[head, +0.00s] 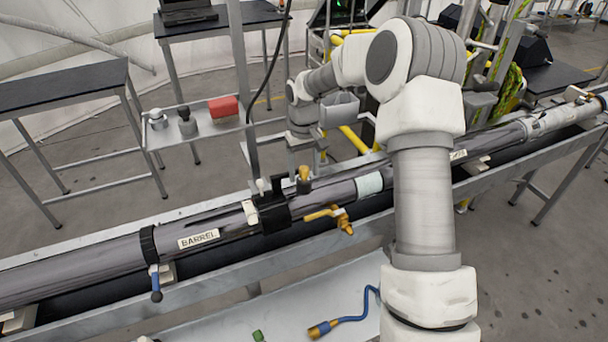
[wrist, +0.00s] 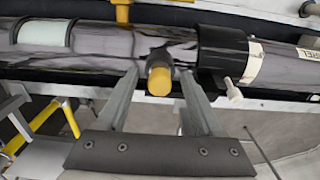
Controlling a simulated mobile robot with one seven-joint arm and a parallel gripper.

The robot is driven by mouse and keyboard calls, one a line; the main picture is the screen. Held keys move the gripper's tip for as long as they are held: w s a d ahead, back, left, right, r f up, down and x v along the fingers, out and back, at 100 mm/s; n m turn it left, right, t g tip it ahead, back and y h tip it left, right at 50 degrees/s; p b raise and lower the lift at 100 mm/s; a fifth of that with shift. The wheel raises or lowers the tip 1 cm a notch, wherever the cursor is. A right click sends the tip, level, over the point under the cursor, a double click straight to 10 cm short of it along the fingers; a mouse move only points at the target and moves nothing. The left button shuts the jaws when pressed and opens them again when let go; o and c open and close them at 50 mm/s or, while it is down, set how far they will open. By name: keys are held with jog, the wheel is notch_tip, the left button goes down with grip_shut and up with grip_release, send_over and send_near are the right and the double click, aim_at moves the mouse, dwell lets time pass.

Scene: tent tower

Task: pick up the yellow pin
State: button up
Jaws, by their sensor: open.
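The yellow pin (head: 304,176) stands upright at the black clamp block on the long grey barrel tube, with its yellow head up. In the wrist view its yellow round head (wrist: 159,80) lies between the fingertips, with a dark body behind it. My gripper (head: 306,164) is above the tube at the pin, pointing down. In the wrist view my gripper (wrist: 159,74) is open, one finger on each side of the pin's head. I cannot tell whether either finger touches it. The pin's lower part is hidden.
The black clamp block (head: 272,211) with a white knob (wrist: 232,90) is beside the pin. A yellow valve handle (head: 335,216) sticks out in front of the tube. A shelf (head: 158,142) with a red box (head: 223,107) is behind. A blue hose (head: 352,318) lies on the front tray.

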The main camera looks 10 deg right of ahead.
grip_shut()
jog(key=shift+r, duration=0.15)
dwell(0.4)
